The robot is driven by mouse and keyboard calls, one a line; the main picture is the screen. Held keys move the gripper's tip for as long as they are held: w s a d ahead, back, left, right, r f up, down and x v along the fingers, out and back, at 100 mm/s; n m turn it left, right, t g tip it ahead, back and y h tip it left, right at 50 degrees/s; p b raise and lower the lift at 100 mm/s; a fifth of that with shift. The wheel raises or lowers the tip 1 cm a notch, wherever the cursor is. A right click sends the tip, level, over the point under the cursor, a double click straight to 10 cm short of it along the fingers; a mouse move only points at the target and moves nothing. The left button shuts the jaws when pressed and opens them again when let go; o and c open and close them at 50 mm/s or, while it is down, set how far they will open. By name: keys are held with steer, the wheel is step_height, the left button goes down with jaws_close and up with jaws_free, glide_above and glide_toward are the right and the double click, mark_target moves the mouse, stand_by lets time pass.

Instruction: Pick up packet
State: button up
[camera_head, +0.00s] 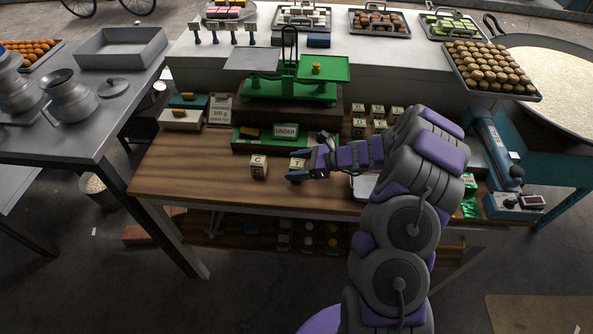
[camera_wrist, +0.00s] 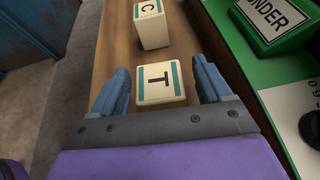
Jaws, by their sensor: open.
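A small cream packet marked T (camera_wrist: 159,82), with teal stripes, sits on the wooden table between the open fingers of my gripper (camera_wrist: 156,88) in the wrist view. A gap shows on each side of it, so the fingers look apart from it. In the head view the T packet (camera_head: 297,163) is partly hidden by my gripper (camera_head: 299,172). A similar packet marked C (camera_head: 258,167) stands to its left on the table. It also shows beyond the T packet in the wrist view (camera_wrist: 151,24).
A green tray with an UNDER sign (camera_head: 286,131) lies just behind the packets. A green balance scale (camera_head: 290,88) stands behind it. Several more lettered packets (camera_head: 376,111) stand at the back right. The table's front left (camera_head: 190,178) is clear.

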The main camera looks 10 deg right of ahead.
steer(key=shift+d, duration=0.2)
steer(key=c, duration=1.1)
steer(key=shift+r, duration=0.1)
